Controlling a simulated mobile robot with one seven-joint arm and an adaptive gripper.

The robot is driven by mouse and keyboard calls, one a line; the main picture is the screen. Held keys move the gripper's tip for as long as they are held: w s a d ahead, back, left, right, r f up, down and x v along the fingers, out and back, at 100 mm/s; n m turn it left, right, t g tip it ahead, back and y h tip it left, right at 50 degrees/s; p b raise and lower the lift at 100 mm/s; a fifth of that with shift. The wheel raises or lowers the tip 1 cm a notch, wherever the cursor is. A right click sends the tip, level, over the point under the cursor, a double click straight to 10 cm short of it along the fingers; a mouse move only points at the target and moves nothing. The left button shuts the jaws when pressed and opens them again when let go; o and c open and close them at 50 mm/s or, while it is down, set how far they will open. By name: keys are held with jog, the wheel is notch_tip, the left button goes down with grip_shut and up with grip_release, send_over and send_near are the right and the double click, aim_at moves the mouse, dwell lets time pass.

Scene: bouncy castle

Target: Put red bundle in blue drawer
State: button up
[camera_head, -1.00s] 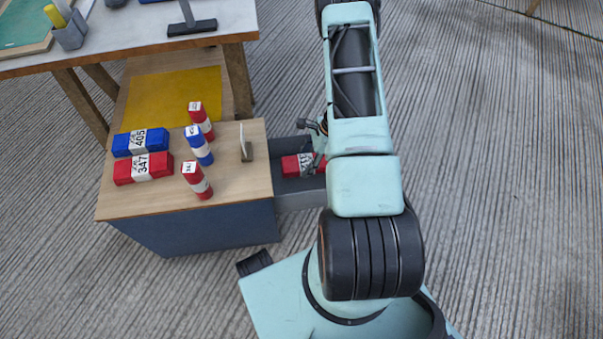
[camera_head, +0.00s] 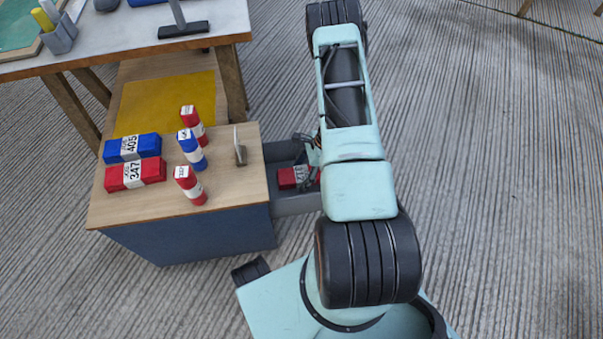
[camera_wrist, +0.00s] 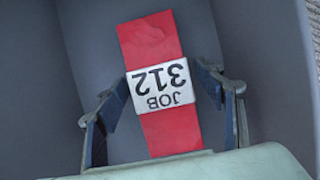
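The red bundle (camera_head: 287,178) with a white "JOB 312" label is inside the open blue-grey drawer (camera_head: 295,205), which extends from the right side of the cabinet. In the wrist view the bundle (camera_wrist: 155,42) lies between the two fingers of my gripper (camera_wrist: 163,80), which close in on both sides of its label. The drawer walls (camera_wrist: 262,60) surround the bundle and the fingers. Whether the bundle touches the drawer floor I cannot tell. In the head view my arm hides the fingertips and part of the drawer.
On the wooden cabinet top (camera_head: 225,185) lie a blue bundle (camera_head: 118,151) and a red bundle (camera_head: 118,178). Several red and blue bundles stand upright there, near a thin upright metal piece (camera_head: 239,150). A workbench (camera_head: 120,40) stands behind. The floor at right is clear.

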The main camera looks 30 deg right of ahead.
jog(key=shift+r, duration=0.15)
jog(key=shift+d+r+p, duration=0.1)
jog(key=shift+r+p, duration=0.25)
jog(key=p+v, duration=0.3)
jog(key=v, duration=0.8)
jog(key=shift+s+d+r, duration=0.1)
jog(key=shift+d, duration=0.1)
